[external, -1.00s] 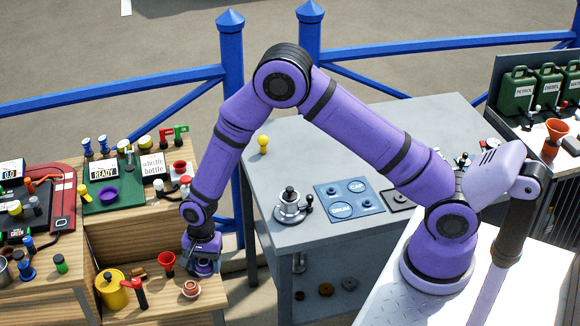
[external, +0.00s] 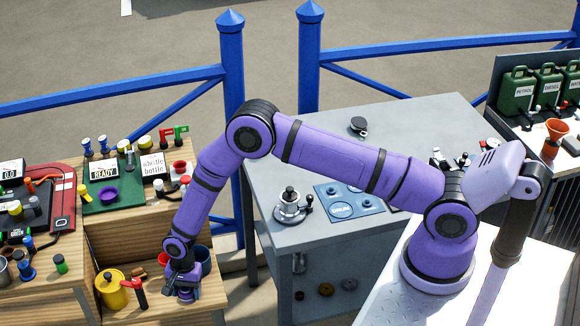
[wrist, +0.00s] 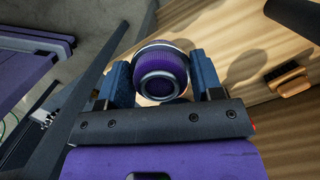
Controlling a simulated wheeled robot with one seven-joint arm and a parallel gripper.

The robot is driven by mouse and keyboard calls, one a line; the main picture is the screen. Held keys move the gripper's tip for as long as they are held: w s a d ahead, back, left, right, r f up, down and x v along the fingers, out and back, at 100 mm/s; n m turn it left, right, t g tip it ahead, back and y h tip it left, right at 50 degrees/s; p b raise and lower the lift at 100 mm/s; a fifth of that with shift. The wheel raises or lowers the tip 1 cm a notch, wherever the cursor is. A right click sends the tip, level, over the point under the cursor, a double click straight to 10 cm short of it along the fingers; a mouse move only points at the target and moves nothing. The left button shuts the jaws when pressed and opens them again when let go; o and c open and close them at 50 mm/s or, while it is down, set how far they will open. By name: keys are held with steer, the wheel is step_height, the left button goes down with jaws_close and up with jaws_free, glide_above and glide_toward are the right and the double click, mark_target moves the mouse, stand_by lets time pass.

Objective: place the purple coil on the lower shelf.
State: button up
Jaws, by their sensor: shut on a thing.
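My gripper (external: 183,292) is low over the wooden lower shelf (external: 213,304) at the bottom left of the external view. In the wrist view my gripper (wrist: 162,75) has its two fingers on either side of the purple coil (wrist: 163,66), a round purple body with pale rims, and is shut on it. Pale wood lies behind the coil in the wrist view. Whether the coil touches the shelf cannot be told. In the external view the coil is mostly hidden by my gripper.
A yellow pot (external: 111,289) and a red-handled tool (external: 137,293) stand on the lower shelf left of my gripper. A brush-like block (wrist: 289,78) lies on the wood. The upper level holds many small items around a green mat (external: 122,200).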

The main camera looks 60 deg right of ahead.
glide_above(165, 300)
steer(key=shift+d+f, duration=0.2)
steer(key=shift+f, duration=0.25)
steer(key=shift+w+f, duration=0.1)
steer(key=shift+f, duration=1.55)
steer(key=shift+f, duration=0.1)
steer(key=o, duration=1)
steer(key=shift+f, duration=0.1)
step_height(165, 300, up, 12)
steer(key=d, duration=0.1)
steer(key=shift+w+d, duration=0.3)
steer(key=shift+d, duration=0.05)
